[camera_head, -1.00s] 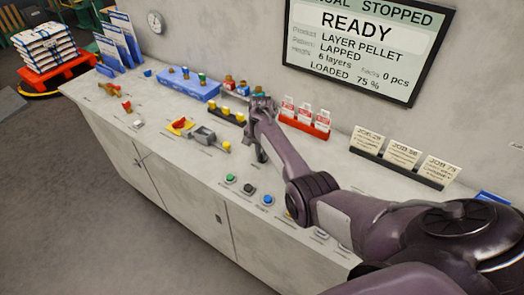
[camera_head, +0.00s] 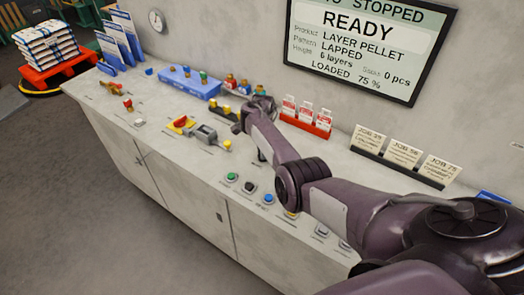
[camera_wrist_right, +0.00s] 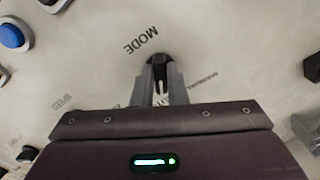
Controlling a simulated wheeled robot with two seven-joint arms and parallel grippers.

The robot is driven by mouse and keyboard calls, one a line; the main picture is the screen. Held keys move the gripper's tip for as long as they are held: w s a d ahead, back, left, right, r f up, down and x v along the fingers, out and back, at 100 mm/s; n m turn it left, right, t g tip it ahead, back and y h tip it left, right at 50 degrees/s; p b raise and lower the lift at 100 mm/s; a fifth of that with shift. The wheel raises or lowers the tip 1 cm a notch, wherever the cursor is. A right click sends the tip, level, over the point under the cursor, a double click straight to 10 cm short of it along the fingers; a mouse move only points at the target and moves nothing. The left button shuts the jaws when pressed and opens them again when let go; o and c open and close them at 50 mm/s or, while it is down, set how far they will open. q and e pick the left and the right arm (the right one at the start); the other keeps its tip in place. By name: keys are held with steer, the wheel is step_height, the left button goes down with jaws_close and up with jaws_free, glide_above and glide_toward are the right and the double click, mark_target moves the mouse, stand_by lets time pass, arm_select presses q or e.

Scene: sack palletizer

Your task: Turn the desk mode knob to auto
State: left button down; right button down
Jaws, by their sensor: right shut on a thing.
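The mode knob (camera_wrist_right: 157,59) is a small dark knob in the middle of the right wrist view, beside the printed word MODE on the pale desk top. My right gripper (camera_wrist_right: 160,78) is shut on it, with a grey finger on each side. Part of the lettering around the knob is hidden by the fingers, so I cannot read its setting. In the head view my right arm reaches down to the desk (camera_head: 205,165), and its forearm hides most of the gripper and the knob. My left gripper is out of view.
Green, black and blue push buttons (camera_head: 249,187) sit along the desk's front edge. A grey-yellow device (camera_head: 204,134), a blue block (camera_head: 188,82) and a red card holder (camera_head: 306,124) stand nearby. The wall screen (camera_head: 370,45) reads READY.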

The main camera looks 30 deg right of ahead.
stand_by(0.5)
steer(key=c, duration=1.4)
jaws_free()
steer(key=shift+c, duration=0.2)
step_height(320, 180, up, 8)
steer(key=shift+f, duration=0.1)
